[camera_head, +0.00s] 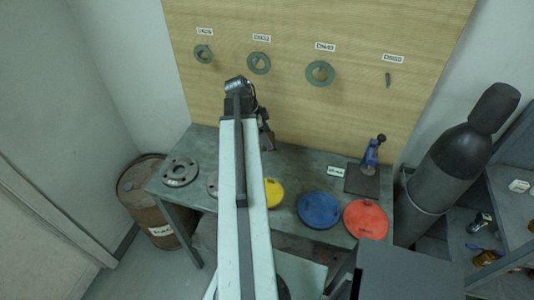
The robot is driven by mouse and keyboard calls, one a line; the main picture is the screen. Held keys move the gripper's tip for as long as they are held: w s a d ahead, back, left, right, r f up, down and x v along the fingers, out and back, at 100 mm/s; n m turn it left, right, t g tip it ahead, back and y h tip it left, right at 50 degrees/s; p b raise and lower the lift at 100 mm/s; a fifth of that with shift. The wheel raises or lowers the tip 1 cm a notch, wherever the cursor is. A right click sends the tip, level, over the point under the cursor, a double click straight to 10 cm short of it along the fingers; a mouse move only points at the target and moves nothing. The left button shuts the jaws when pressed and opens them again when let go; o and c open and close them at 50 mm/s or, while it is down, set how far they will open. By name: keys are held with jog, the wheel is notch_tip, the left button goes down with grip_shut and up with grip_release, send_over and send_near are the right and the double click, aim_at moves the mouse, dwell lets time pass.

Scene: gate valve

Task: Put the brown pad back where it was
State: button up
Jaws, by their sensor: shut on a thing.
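My arm reaches up the middle of the head view, and its end bends down beside the board. My gripper (264,127) shows small and dark just right of the arm, in front of the board's lower edge and above the back of the bench. It is shut on a small dark brown thing (267,140), which looks like the brown pad. Its outline is too small to make out fully, and the arm hides part of this area.
Green rings (320,73) hang on the wooden board (290,105); the right peg (388,79) is bare. The bench (300,170) carries a grey flange (180,171), yellow, blue (319,210) and red (366,219) discs and a blue-handled tool (372,152). A gas cylinder (450,165) stands right, a rusty drum (145,205) left.

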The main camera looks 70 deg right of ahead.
jog(key=shift+f+b, duration=2.75)
jog(key=shift+f, duration=0.9)
jog(key=o, duration=1.2)
jog(key=shift+r, duration=0.1)
jog(key=p+v, duration=1.1)
jog(key=v, duration=0.1)
jog(key=shift+r+p, duration=0.2)
jog(key=shift+p, duration=0.1)
